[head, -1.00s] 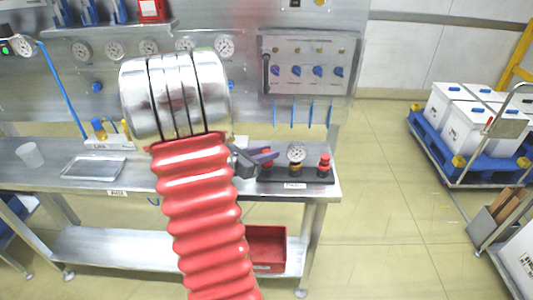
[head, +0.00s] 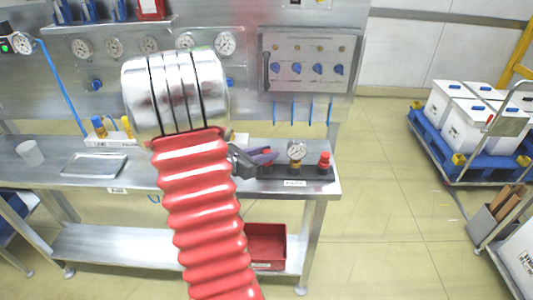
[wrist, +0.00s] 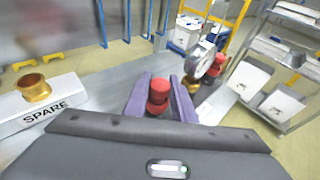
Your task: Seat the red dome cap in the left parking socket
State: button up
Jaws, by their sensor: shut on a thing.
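The red dome cap (wrist: 158,90) is between the two purple fingers of my gripper (wrist: 160,100) in the wrist view. The fingers are shut on it, and it looks upright. In the head view my gripper (head: 258,158) is at the left end of a dark fixture (head: 295,176) on the bench, and my arm and the fingers hide most of the cap. I cannot tell whether the cap's underside touches a socket. A second red cap (head: 325,160) stands at the fixture's right end.
A round gauge (head: 297,151) stands on the fixture, right of my gripper. A white block marked SPARE (wrist: 50,112) with a brass ring (wrist: 33,87) is at left in the wrist view. A metal tray (head: 95,165) and a cup (head: 30,152) are on the bench's left.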

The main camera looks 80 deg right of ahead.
jog(key=shift+f, duration=0.1)
jog(key=o, duration=1.1)
jog(key=v, duration=1.3)
jog(key=shift+w+a, duration=0.25)
jog(key=shift+a, duration=0.1)
